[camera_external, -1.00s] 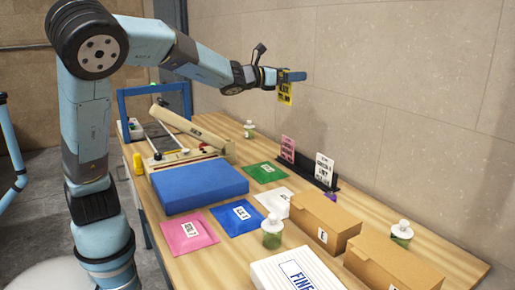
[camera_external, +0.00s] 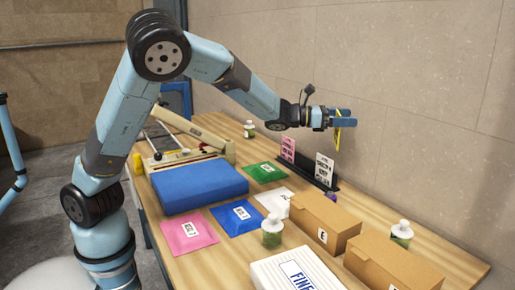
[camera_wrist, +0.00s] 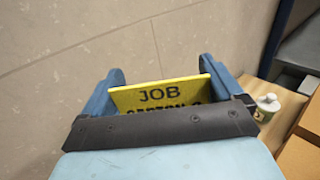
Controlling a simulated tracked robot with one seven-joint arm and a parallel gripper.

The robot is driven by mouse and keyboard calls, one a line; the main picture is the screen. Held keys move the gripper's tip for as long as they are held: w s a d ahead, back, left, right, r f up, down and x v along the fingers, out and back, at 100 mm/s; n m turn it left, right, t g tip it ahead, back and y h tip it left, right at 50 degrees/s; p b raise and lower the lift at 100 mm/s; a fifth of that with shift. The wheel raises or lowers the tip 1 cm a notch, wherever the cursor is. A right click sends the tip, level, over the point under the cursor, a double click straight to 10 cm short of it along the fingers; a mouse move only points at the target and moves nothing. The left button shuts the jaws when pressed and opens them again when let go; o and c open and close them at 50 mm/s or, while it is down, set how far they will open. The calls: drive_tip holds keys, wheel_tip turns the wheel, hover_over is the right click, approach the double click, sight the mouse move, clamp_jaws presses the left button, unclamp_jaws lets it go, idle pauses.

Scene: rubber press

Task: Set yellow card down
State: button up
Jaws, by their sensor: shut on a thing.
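My gripper (camera_external: 343,117) is shut on the yellow card (camera_external: 338,133) and holds it in the air above the back of the table, near the wall. In the wrist view the yellow card (camera_wrist: 160,94) sits between the two blue fingers and shows the black word "JOB"; its lower part is hidden. In the external view the card is seen nearly edge-on. Below and to the left of it stands a black card holder (camera_external: 325,184) with a pink card (camera_external: 288,149) and a white card (camera_external: 324,168) upright in it.
Cardboard boxes (camera_external: 326,222) and a bottle (camera_external: 401,234) stand at the right. A blue block (camera_external: 199,186), a press (camera_external: 187,140) and flat green (camera_external: 263,171), blue (camera_external: 238,217) and pink packets (camera_external: 187,232) lie on the table. The wall is close behind the gripper.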

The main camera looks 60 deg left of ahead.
drive_tip(key=d+m+g+h, duration=0.6)
drive_tip(key=d+g, duration=0.1)
drive_tip(key=d, duration=0.5)
drive_tip(key=s+d+r+m+g+h, duration=0.1)
drive_tip(key=s+d+r+m+g, duration=0.1)
drive_tip(key=s+r+g, duration=0.3)
drive_tip(key=s+d+r+m+g, duration=0.1)
drive_tip(key=d+r+m+g, duration=0.15)
drive_tip(key=r, duration=0.55)
drive_tip(key=shift+w+a+f, duration=0.1)
drive_tip(key=shift+a+f, duration=0.1)
drive_tip(key=shift+f, duration=7.75)
drive_tip(key=shift+w+a+f, duration=0.1)
drive_tip(key=shift+a+f, duration=0.05)
drive_tip(key=shift+f, duration=7.75)
